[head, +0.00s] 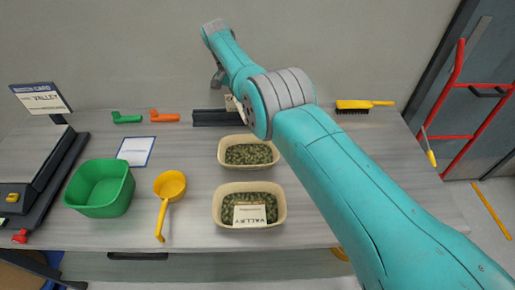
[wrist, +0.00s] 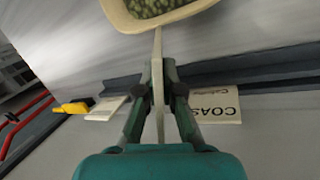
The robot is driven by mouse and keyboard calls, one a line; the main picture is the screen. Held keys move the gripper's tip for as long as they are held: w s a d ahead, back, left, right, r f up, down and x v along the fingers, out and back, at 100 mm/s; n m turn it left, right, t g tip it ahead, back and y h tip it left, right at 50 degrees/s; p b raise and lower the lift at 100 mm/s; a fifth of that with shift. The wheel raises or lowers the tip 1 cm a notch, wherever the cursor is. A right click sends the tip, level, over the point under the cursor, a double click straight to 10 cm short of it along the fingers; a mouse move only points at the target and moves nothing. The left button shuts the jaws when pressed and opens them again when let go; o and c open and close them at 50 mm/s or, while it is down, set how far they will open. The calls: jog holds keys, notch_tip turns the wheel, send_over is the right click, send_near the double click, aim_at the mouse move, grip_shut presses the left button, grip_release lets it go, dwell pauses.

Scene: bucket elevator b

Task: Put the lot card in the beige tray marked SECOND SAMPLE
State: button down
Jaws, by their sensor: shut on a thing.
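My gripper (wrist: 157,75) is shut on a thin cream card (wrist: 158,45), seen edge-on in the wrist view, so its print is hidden. Two beige trays with green beans stand mid-table: a far tray (head: 221,155) and a near tray (head: 217,215). A card reading VALLEY (head: 250,215) stands in the near tray. No SECOND SAMPLE marking is readable on either tray. In the wrist view the held card points towards a beige tray (wrist: 118,18) at the top.
A dark rack (head: 208,118) lies along the back. Beside it are a COAST card (wrist: 220,104) and another pale card (wrist: 105,108). A sign (head: 40,98) at left reads CARD VALLEY. A green bin (head: 101,190), yellow scoop (head: 169,186) and yellow brush (head: 362,105) surround the trays.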

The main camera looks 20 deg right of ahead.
aim_at(257, 155)
jog(key=shift+w+f+n+h, duration=0.2)
jog(key=shift+n+h, duration=0.2)
jog(key=shift+n, duration=0.3)
